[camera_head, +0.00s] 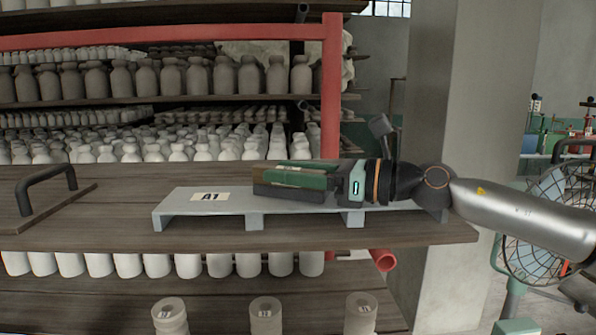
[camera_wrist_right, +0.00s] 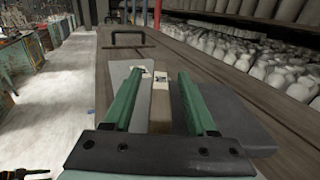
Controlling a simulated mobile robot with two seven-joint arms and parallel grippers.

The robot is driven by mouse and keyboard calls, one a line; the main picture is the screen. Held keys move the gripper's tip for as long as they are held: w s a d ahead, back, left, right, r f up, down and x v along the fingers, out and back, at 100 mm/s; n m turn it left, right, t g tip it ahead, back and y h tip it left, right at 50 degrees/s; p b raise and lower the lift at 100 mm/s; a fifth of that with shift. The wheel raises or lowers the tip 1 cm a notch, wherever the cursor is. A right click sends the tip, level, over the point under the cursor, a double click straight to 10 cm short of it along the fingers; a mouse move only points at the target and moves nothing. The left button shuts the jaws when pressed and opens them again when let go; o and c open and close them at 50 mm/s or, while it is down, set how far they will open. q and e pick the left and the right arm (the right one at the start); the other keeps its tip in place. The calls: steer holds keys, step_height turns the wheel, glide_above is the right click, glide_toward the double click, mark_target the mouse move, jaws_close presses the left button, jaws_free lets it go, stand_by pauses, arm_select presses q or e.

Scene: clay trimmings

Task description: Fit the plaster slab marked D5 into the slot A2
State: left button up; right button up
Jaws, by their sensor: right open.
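A pale grey plaster piece on short feet (camera_head: 228,206) lies on the wooden shelf in the head view. A label reading A1 is on its left part. My right gripper (camera_head: 268,180) reaches in from the right, low over its middle and right part. In the right wrist view my right gripper (camera_wrist_right: 160,72) is open, its two green fingers pointing ahead. Bare brown wood and small pale labelled pieces, partly hidden, show between the fingers. Grey surfaces (camera_wrist_right: 235,115) show on either side. I can read neither D5 nor A2. My left gripper is not in view.
A dark board with a black handle (camera_head: 45,190) lies at the left of the shelf (camera_head: 110,225). Racks of clay bottles stand behind, with a red post (camera_head: 331,90). A concrete pillar (camera_head: 450,110) stands at the right. Several round pale pieces sit below.

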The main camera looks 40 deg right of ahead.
steer(key=shift+w, duration=0.1)
jaws_close()
stand_by(0.5)
steer(key=shift+r, duration=0.1)
stand_by(0.9)
